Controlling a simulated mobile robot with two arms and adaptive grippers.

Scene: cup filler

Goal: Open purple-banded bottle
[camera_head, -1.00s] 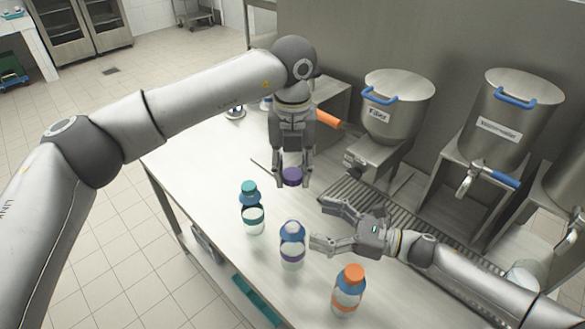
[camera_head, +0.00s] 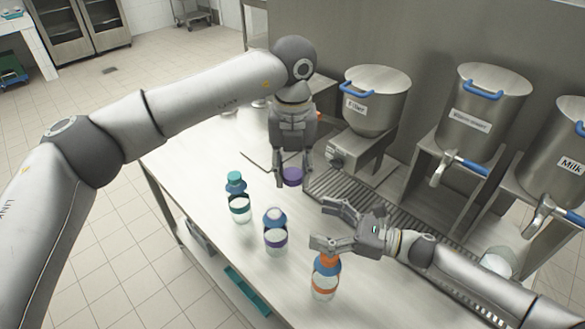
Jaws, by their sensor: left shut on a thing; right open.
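The purple-banded bottle (camera_head: 276,239) stands upright on the counter, with a blue shoulder and a pale top that carries no purple cap. My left gripper (camera_head: 292,182) points down above the counter, behind the bottle and apart from it. It is shut on a purple cap (camera_head: 292,176). My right gripper (camera_head: 322,224) is open and empty, to the right of the purple-banded bottle. Its lower finger overlaps the top of the orange-banded bottle in the picture; I cannot tell whether they touch.
A teal-capped bottle (camera_head: 239,205) stands to the left and an orange-banded bottle (camera_head: 325,283) to the front right. Steel dispensers, labelled Filler (camera_head: 372,108) and Milk (camera_head: 566,150) among others, stand along the back. A drip grate (camera_head: 345,187) runs before them. The counter's left part is clear.

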